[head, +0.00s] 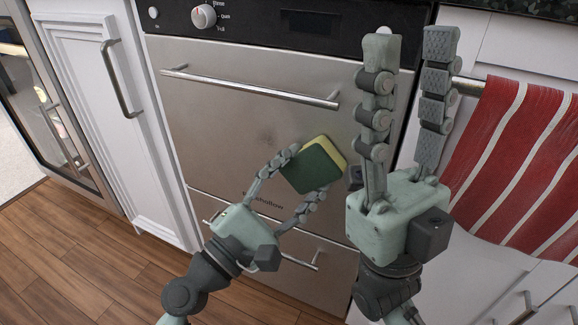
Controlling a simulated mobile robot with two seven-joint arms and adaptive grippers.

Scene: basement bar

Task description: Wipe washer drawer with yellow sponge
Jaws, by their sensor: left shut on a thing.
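The yellow sponge (315,165) has a dark green face toward me and a yellow edge at its upper right. My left gripper (305,174) is shut on it, one finger at its upper left and one at its lower right. The sponge is in front of the steel washer front (235,125); I cannot tell whether it touches it. A lower drawer (335,259) lies below, partly hidden by my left gripper. My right gripper (410,45) is open and empty, fingers pointing up.
A long bar handle (250,88) crosses the upper panel below a control strip with a knob (204,16). A red and white striped towel (520,160) hangs at right. A white cabinet (100,110) stands at left. The wooden floor (60,260) is clear.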

